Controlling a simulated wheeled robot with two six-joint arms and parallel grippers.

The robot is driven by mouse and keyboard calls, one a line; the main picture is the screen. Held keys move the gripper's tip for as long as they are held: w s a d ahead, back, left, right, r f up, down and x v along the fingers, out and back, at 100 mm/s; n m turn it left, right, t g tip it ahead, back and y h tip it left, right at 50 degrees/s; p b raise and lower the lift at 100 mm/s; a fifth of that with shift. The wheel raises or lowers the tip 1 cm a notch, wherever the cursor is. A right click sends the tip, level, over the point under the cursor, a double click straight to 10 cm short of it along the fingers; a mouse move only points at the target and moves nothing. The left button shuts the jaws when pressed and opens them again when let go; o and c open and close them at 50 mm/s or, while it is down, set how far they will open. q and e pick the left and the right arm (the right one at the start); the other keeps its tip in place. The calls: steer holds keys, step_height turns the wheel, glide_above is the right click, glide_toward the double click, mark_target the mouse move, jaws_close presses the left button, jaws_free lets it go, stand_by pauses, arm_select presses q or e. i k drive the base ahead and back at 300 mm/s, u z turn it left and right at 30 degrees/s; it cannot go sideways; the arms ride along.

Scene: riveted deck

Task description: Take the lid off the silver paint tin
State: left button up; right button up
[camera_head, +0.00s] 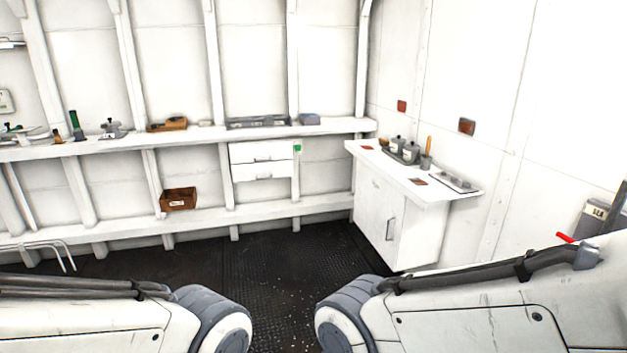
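No silver paint tin can be made out for certain. Two small grey pots with dark tops, a rear pot (398,143) and a front pot (410,152), stand on a dark tray (391,153) on the white cabinet at right. They are too small to tell whether either is the tin or has a separate lid. My two arms fill the lower corners, and both grippers are out of view.
The white cabinet (376,212) also bears a cup with an orange-handled tool (427,156) and a flat grey item (453,183). A long bench (215,133) holds small items, with a brown box (178,199) on the shelf below. The dark deck (290,262) between is clear.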

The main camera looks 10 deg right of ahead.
mark_target(411, 146)
steer(key=i, duration=2.45)
steer(key=z, duration=0.75)
steer(key=i, duration=0.65)
steer(key=u, duration=0.75)
steer(key=i, duration=0.85)
steer(key=z, duration=0.4)
steer(key=i, duration=1.05)
steer(key=z, duration=0.6)
